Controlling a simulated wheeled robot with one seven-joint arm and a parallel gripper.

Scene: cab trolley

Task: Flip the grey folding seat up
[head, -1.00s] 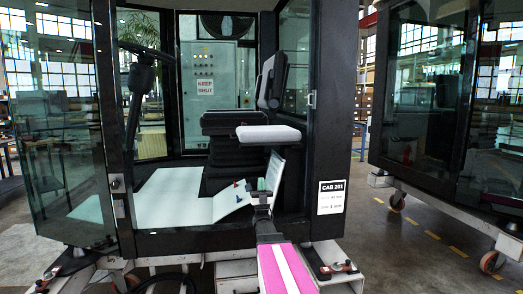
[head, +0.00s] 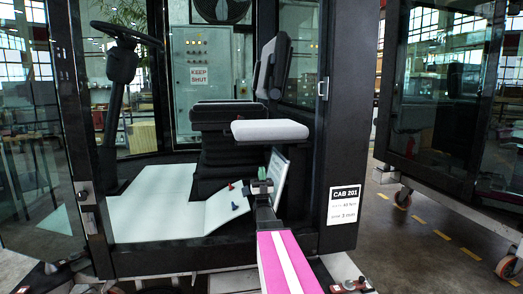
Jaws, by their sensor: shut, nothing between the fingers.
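The grey folding seat (head: 270,130) is a light grey pad inside the cab's right side. It lies flat, folded down, with its front edge toward me. There appears to be a gap between the fingertips and the pad's underside. The seat's hinge is not clearly visible.
A black driver's seat (head: 220,118) stands behind the pad, with a dark upright panel (head: 272,68) above it. A steering wheel (head: 126,36) is at left. The right door post (head: 348,120) stands close beside the pad. A tilted white panel (head: 281,178) is just right of my gripper.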

